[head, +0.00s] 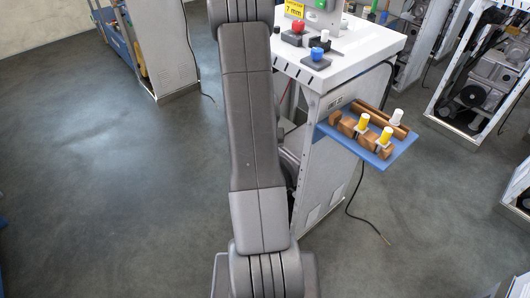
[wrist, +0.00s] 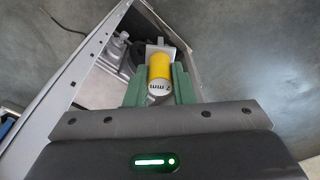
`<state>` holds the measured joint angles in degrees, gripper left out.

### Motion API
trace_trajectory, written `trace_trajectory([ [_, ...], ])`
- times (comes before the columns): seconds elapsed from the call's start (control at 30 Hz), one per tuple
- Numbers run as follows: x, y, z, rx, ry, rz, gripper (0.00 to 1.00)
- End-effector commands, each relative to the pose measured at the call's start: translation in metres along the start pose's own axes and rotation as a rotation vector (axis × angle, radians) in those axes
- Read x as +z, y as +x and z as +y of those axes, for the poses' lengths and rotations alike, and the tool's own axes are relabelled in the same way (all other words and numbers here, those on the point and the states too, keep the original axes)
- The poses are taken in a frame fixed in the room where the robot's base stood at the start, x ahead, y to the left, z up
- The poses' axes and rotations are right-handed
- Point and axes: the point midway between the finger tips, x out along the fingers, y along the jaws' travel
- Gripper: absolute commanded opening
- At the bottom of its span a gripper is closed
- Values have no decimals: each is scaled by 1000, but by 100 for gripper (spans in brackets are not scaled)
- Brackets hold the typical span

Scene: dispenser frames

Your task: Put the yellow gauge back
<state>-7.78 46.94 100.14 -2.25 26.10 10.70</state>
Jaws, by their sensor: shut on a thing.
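The yellow gauge (wrist: 160,66) is in my gripper (wrist: 158,74) in the wrist view. In the head view my arm runs up out of the top of the picture, so my gripper is not seen there. A wooden rack (head: 345,126) sits on a blue shelf (head: 402,154) at the machine's side. Two yellow-topped pieces (head: 363,121) and a white-topped piece (head: 396,116) stand at the rack.
A black cable (head: 366,222) hangs to the floor. Other open machines stand at the right. The floor at left is clear.

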Motion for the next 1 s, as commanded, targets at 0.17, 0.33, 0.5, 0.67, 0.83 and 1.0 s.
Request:
trace_trajectory([
  [0.17,8,-27,20,6,56,4,0],
  [0.33,20,-66,48,16,134,7,0],
  [0.5,35,-115,83,28,231,9,0],
  [0.67,51,-165,118,40,330,11,0],
  [0.83,70,-226,162,56,452,11,0],
  [1.0,85,-270,193,67,542,6,0],
])
